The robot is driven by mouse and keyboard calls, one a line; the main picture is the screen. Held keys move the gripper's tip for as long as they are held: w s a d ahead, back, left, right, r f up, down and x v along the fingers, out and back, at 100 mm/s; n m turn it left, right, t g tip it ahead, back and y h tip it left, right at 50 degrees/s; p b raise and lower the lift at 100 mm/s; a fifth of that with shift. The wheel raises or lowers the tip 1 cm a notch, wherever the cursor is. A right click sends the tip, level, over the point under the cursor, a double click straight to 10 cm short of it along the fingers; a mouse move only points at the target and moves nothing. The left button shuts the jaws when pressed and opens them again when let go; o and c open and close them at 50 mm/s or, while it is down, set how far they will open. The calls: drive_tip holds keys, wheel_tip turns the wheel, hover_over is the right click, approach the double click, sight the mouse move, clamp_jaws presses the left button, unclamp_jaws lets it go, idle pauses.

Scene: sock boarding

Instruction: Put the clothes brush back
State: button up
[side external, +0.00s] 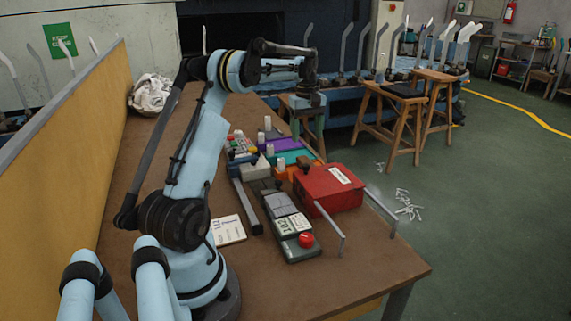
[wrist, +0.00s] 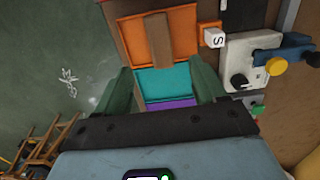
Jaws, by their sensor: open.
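I cannot identify the clothes brush with certainty. A plain brown, wood-like bar (wrist: 160,40) in the wrist view may be it; it lies across the orange tray (wrist: 185,22), its end by the teal tray (wrist: 172,72). I cannot make out bristles. My gripper (wrist: 162,86) is open, its two dark green fingers apart on either side of the teal and purple trays, with nothing visible between them. In the side view my gripper (side external: 309,140) hangs pointing down at the far right of the trays, near the table's right edge.
A red box (side external: 328,188) stands in front of the orange tray (side external: 300,166). A dark device with a red button (side external: 306,240) and a black bar (side external: 247,206) lie nearer. White cloth (side external: 150,95) is heaped at the far left. Wooden stools (side external: 398,120) stand off the table.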

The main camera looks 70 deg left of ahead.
drive_tip(key=d+r+m+t+y, duration=0.1)
drive_tip(key=d+r+m, duration=0.3)
drive_tip(key=d, duration=0.6)
drive_tip(key=d+r+m+t+y, duration=0.15)
drive_tip(key=d+r+m, duration=0.3)
drive_tip(key=d, duration=0.55)
drive_tip(key=s+d+f+m+t+h, duration=0.1)
drive_tip(key=s+d+f+m+t, duration=0.1)
drive_tip(key=d, duration=0.5)
drive_tip(key=s+d+f+m+t+h, duration=0.1)
drive_tip(key=s+d+f+m+t, duration=0.1)
drive_tip(key=s+d+f+m, duration=0.2)
drive_tip(key=s+d+m, duration=0.3)
drive_tip(key=d, duration=0.1)
drive_tip(key=shift+d, duration=0.3)
drive_tip(key=shift+r+m+t, duration=0.1)
drive_tip(key=shift+m+t, duration=0.15)
drive_tip(key=shift+c, duration=0.3)
